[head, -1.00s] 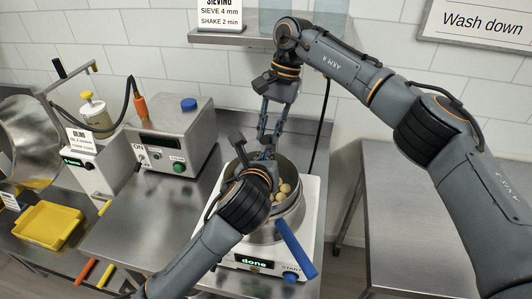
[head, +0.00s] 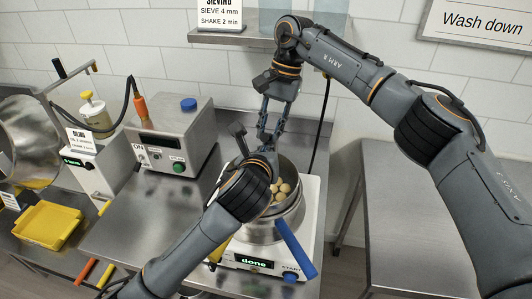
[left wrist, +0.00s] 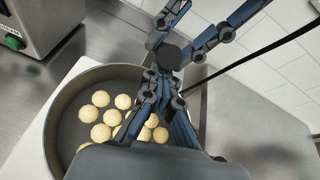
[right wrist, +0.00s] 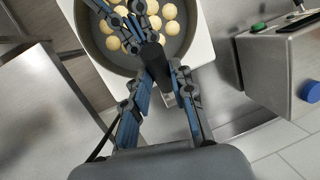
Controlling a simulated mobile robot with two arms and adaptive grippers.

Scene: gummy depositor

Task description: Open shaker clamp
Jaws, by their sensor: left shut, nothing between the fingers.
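The shaker (head: 308,215) is a white unit whose display reads "done". A round metal sieve pan (head: 293,208) with pale round balls (head: 281,191) sits on it. A blue handle (head: 295,248), likely the clamp lever, slants down the shaker's front. My left gripper (head: 268,148) is above the pan's back edge, shut and empty; its fingers meet over the balls in the left wrist view (left wrist: 160,85).
A steel control box (head: 175,140) with a blue knob stands left of the shaker. A yellow tray (head: 45,224) and a tilted drum (head: 30,140) are far left. A shelf (head: 225,39) is above. The right steel table (head: 400,220) is clear.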

